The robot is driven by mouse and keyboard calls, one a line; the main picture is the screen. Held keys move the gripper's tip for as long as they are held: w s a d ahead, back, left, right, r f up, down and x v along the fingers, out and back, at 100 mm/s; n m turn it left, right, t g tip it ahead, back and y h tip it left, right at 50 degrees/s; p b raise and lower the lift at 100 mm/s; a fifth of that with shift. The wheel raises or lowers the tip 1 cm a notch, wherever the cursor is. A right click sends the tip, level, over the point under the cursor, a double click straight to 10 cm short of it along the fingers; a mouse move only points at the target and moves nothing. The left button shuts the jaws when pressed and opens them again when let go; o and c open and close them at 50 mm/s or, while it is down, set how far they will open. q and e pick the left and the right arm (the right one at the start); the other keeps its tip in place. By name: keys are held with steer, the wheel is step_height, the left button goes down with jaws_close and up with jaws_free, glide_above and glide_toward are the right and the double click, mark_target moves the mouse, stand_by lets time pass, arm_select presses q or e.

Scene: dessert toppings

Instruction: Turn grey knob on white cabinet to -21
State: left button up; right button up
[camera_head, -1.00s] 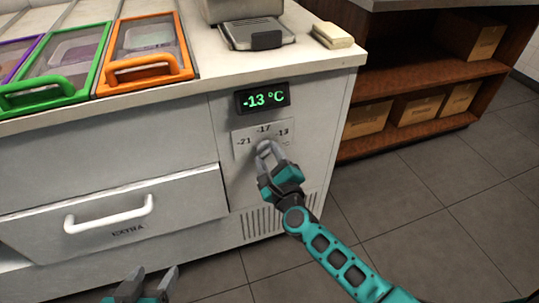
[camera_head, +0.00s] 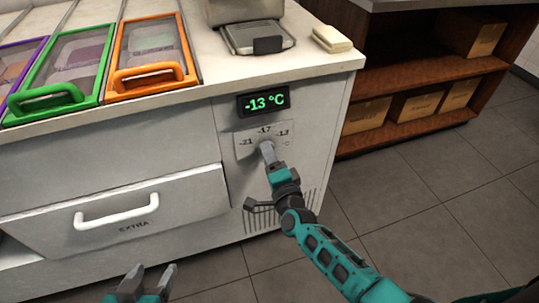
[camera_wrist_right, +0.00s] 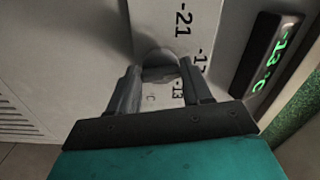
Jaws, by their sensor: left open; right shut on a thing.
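My left gripper (camera_head: 150,280) is open and empty at the bottom edge, away from the cabinet.
A drawer (camera_head: 120,212) with a white handle is left of the knob. Topping bins with an orange lid (camera_head: 150,78) and a green lid (camera_head: 50,100) sit on the counter. A scale (camera_head: 257,37) stands above the display. The floor to the right is clear.

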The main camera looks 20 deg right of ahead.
steer(key=shift+d+f+n+p, duration=0.1)
steer(key=shift+n+p, duration=1.3)
steer(key=shift+n, duration=3.6)
steer(key=o, duration=1.1)
steer(key=shift+c, duration=0.2)
steer(key=s+p, duration=0.3)
steer(key=s, duration=1)
steer(key=shift+d, duration=0.2)
